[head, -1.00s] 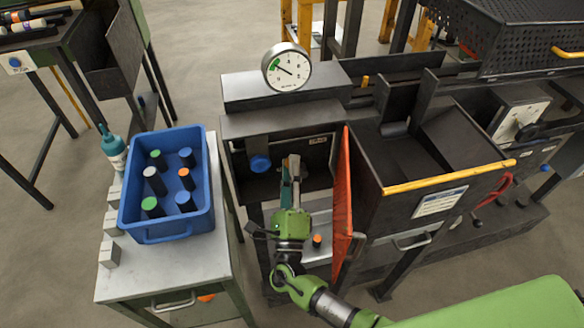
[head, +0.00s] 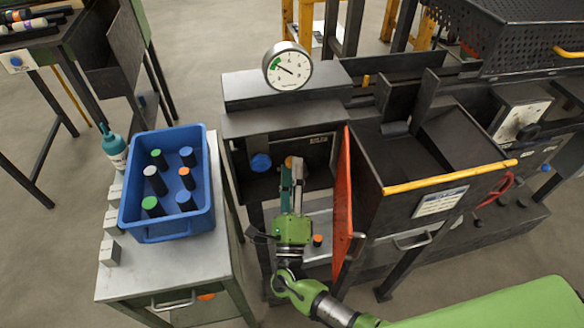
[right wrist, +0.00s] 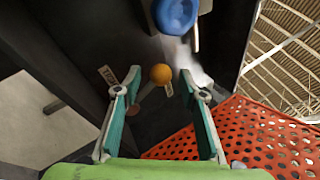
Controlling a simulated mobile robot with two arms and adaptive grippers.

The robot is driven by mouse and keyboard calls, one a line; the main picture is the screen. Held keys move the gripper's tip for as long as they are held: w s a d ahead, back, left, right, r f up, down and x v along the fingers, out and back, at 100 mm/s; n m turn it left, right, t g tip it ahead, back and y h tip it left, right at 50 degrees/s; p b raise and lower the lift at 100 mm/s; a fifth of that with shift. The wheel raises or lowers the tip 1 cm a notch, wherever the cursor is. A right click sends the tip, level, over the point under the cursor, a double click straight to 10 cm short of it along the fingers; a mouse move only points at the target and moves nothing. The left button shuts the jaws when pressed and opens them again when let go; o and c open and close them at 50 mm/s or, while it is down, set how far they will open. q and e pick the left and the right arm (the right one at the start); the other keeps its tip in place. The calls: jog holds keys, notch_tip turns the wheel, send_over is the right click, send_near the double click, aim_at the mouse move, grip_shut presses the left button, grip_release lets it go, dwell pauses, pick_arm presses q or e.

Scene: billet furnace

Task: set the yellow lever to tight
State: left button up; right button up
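The yellow lever shows in the right wrist view as a round orange-yellow knob (right wrist: 161,74) on a dark panel, just beyond and between my fingertips. In the head view the knob (head: 289,162) shows just past the finger ends, inside the dark machine opening. Small label plates, one at the left (right wrist: 108,75), lie to either side of the knob; I cannot read them. My right gripper (right wrist: 161,92) is open with nothing between its fingers; it also shows in the head view (head: 292,170). The lever's arm is mostly hidden. My left gripper is not in view.
A blue knob (head: 260,162) sits left of the lever. An orange perforated door (head: 342,195) stands open close to the right of my arm. A dial gauge (head: 288,66) is on top. A blue crate (head: 210,215) of several capped cylinders stands on the left bench.

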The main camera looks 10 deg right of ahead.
jog(key=v, duration=1.1)
jog(key=shift+s+d+f, duration=0.1)
